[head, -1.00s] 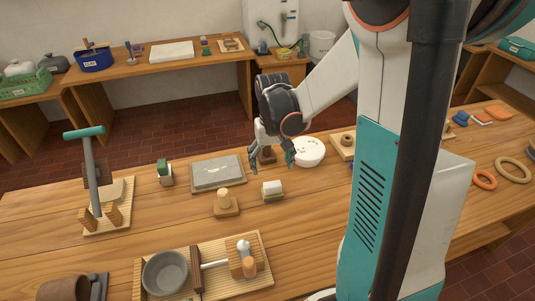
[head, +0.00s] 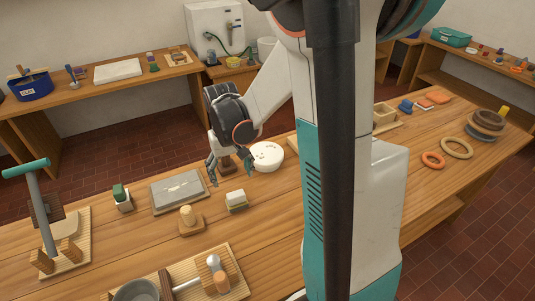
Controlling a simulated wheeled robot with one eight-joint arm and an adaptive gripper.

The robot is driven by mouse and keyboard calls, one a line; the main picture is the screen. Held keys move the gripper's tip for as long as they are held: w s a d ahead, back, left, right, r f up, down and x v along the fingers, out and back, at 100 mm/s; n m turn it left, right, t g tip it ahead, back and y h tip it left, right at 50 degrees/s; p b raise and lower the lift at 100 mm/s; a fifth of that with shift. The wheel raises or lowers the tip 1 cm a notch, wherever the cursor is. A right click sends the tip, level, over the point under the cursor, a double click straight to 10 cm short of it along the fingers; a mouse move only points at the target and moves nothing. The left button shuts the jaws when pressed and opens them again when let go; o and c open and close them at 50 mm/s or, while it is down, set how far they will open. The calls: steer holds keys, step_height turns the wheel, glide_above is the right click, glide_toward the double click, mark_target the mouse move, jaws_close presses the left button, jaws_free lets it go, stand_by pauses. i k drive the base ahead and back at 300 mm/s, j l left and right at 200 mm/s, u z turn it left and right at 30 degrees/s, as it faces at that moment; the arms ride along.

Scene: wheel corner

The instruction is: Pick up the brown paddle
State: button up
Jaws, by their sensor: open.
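A dark brown, slim, paddle-like piece (head: 166,283) lies on the ribbed wooden tray (head: 236,262) at the bottom of the head view, beside a grey bowl (head: 137,291). Its near end is cut off by the frame. A dark brown square panel (head: 46,209) also shows at the stand on the left; I cannot tell which of the two is the paddle. My gripper (head: 230,171) is open, with its fingers pointing down over the back of the table, left of a white bowl (head: 267,155). It is well apart from both brown pieces.
Rings (head: 456,148) lie at right. My arm hides the table's middle.

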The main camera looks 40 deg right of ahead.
mark_target(227, 166)
steer(key=l+z, duration=0.55)
steer(key=z, duration=0.15)
steer(key=l+z, duration=0.3)
steer(key=i+j, duration=0.05)
